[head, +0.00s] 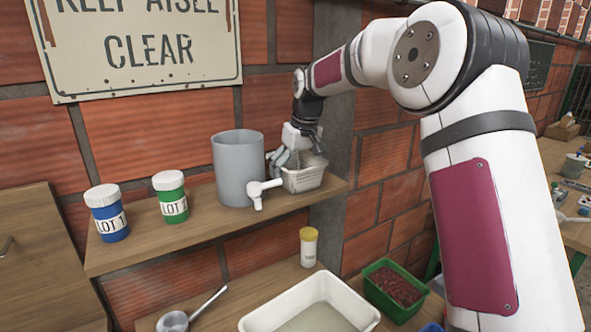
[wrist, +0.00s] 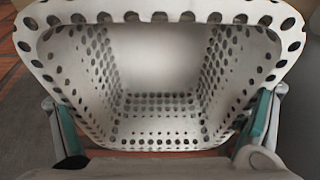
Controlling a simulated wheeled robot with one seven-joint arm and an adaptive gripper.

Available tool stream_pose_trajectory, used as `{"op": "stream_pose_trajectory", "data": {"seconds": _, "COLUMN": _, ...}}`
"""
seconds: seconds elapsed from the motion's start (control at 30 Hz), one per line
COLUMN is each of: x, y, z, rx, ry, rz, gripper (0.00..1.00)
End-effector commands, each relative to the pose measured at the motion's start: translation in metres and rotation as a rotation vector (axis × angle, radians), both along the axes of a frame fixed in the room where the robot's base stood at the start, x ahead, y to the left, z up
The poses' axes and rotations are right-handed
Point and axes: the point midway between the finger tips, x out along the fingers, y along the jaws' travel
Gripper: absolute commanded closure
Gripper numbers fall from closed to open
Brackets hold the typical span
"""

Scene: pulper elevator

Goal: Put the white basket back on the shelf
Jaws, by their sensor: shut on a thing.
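The white basket (head: 306,181) is at the right end of the upper wooden shelf (head: 195,228), just right of a grey cylindrical container with a white tap. My gripper (head: 294,160) is above the basket, its fingers closed on it. In the wrist view the perforated white basket (wrist: 158,75) fills most of the picture and looks empty, with the fingers of my gripper (wrist: 160,130) at its left and right sides. The basket looks upright. I cannot tell whether its bottom touches the shelf or hangs just above it.
The grey container (head: 238,165) stands close left of the basket, its tap (head: 260,192) sticking out in front. Green (head: 171,197) and blue (head: 106,213) jars stand further left. Below are a white tub (head: 262,318), a yellow-capped bottle (head: 309,248) and a green bin (head: 372,282).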

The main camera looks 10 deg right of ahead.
Motion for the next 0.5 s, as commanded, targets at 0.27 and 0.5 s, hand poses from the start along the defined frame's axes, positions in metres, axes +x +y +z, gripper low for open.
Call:
{"op": "stream_pose_trajectory", "data": {"seconds": 0.27, "x": 0.0004, "y": -0.0002, "z": -0.0026, "rx": 0.000, "ry": 0.000, "rz": 0.000, "gripper": 0.71}}
{"op": "stream_pose_trajectory", "data": {"seconds": 0.5, "x": 0.0002, "y": -0.0001, "z": -0.0023, "rx": 0.000, "ry": 0.000, "rz": 0.000, "gripper": 0.00}}
